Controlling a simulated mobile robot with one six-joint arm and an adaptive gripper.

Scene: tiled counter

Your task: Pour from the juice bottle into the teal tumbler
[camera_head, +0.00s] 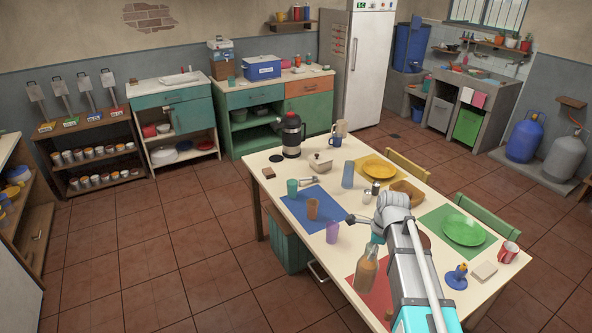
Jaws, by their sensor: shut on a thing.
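The juice bottle (365,270), orange-brown with a narrow neck, is at the near side of the table, over the red mat and leaning slightly. My gripper (374,243) is at the bottle's neck, shut on it and largely hidden by my arm. I cannot tell whether the bottle's base touches the mat. The teal tumbler (292,188) stands upright at the left end of the table, by the blue mat, well apart from the bottle. Its inside is too small to make out.
A brown cup (313,209) and a purple cup (332,233) stand between bottle and tumbler. A taller blue cup (347,175), a black-and-steel pot (291,136) and a white lidded bowl (320,162) are farther back. A green plate (464,230) lies right of my arm.

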